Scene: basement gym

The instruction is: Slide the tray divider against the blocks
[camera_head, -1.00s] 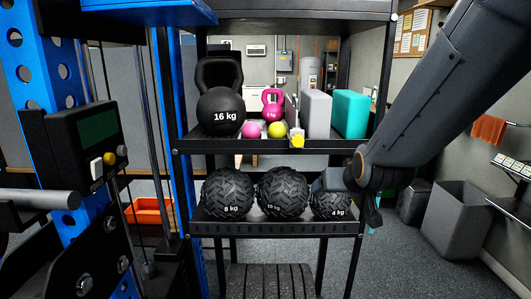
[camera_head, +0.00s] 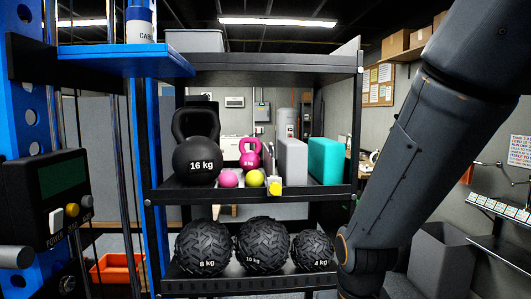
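The grey block (camera_head: 293,162) and the teal block (camera_head: 325,161) stand upright side by side on the right of the middle shelf (camera_head: 170,194). The tray divider shows mainly by its yellow knob (camera_head: 275,187) at the shelf's front edge, just left of the grey block's lower front. Its plate is thin and hard to make out, so I cannot tell whether it touches the grey block. My arm comes down at the right of the picture, right of the shelf unit. Its end leaves the bottom edge, and my gripper is out of view.
Left of the divider are a yellow ball (camera_head: 255,178), a pink ball (camera_head: 228,179), a pink kettlebell (camera_head: 250,154) and a black 16 kg kettlebell (camera_head: 197,158). Tread-patterned balls (camera_head: 262,245) fill the shelf below. A blue rack post (camera_head: 139,130) stands at left, a grey bin (camera_head: 440,262) at right.

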